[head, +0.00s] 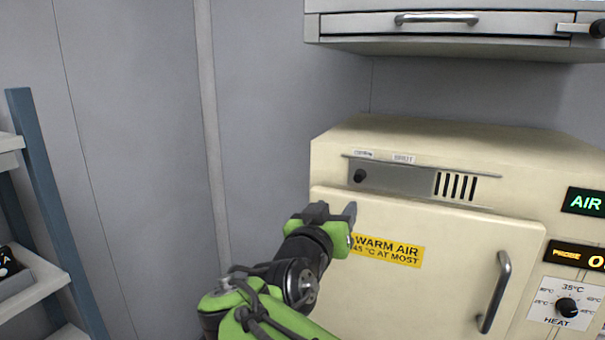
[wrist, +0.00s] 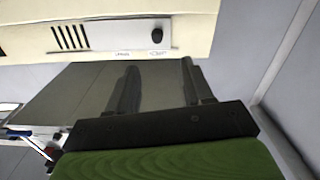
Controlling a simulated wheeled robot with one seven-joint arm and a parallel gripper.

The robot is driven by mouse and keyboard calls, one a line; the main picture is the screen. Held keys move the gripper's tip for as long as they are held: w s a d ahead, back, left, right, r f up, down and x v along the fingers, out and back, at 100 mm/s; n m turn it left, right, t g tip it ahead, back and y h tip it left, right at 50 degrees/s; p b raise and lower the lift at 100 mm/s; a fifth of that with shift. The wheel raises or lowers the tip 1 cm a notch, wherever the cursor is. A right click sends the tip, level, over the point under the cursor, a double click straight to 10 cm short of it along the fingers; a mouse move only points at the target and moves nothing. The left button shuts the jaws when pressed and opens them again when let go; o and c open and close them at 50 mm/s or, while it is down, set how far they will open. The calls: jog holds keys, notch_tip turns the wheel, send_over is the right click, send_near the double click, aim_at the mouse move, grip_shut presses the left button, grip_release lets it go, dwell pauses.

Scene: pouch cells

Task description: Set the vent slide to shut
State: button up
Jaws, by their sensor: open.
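The vent slide is a grey metal plate (head: 400,180) on the upper front of a cream warm-air cabinet. Its black knob (head: 360,176) stands at the plate's left end, below the left one of two small labels; the right label seems to read SHUT. Dark vent slots (head: 456,186) show uncovered at the right. The wrist view is upside down and shows the knob (wrist: 157,36) and slots (wrist: 70,37) beyond my fingers. My gripper (head: 334,212) is open and empty, lower than the knob and a little left of it in the head view, apart from it.
The cabinet door (head: 450,270) has a vertical handle (head: 495,292) at right. A heat dial (head: 566,307) and displays sit beside it. A grey overhead unit (head: 430,22) hangs above. Shelving (head: 40,200) stands at far left, with bare wall between.

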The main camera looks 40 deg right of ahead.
aim_at(358, 180)
jog(key=p+x, duration=0.1)
jog(key=x, duration=0.4)
jog(key=p+x, duration=0.2)
jog(key=x, duration=0.3)
jog(key=r+p+x, duration=0.1)
jog(key=x, duration=0.4)
jog(key=shift+s+d, duration=0.3)
jog(key=shift+w+d+f, duration=0.1)
jog(key=shift+w+d, duration=0.05)
jog(key=shift+d, duration=0.05)
jog(key=shift+c, duration=0.3)
grip_shut()
